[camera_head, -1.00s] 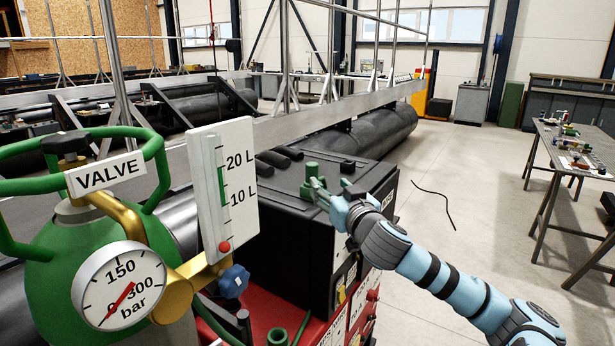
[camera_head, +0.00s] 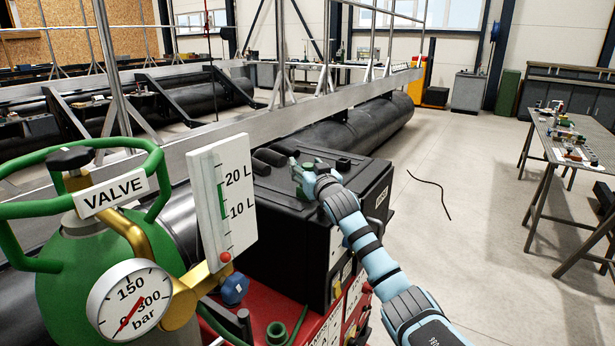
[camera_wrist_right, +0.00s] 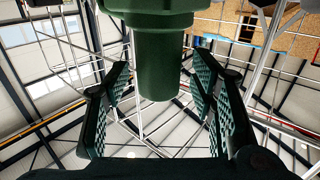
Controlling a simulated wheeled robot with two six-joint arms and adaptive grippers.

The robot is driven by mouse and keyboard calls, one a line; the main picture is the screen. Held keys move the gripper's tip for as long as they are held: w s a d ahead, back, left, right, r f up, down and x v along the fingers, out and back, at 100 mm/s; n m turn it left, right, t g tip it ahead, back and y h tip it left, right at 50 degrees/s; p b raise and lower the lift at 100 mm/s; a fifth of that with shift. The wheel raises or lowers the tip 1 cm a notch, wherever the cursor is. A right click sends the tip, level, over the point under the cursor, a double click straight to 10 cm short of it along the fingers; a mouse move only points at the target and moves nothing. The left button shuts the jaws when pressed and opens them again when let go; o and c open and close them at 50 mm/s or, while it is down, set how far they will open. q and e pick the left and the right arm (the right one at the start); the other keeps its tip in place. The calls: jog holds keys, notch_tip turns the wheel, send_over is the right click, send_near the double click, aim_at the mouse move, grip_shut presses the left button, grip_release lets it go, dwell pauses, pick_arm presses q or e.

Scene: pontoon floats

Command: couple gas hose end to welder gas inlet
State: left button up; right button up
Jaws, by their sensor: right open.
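The black welder (camera_head: 285,235) stands on a red base beside the green gas cylinder (camera_head: 75,290). A green stepped fitting (camera_head: 308,176) is at the welder's top; I cannot tell whether it is the hose end or the inlet. My right gripper (camera_head: 303,173) is open around it, partly covering it. In the right wrist view, the green fitting (camera_wrist_right: 159,60) hangs between the two spread fingers (camera_wrist_right: 160,110), with gaps on both sides. A green hose (camera_head: 297,327) curves up at the bottom of the head view. My left gripper is out of view.
The gauge (camera_head: 130,300), flow scale (camera_head: 224,200) and blue knob (camera_head: 234,289) crowd the left foreground. A black cable (camera_head: 432,190) lies on otherwise clear floor; a workbench (camera_head: 575,140) stands right.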

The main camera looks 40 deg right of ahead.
grip_shut()
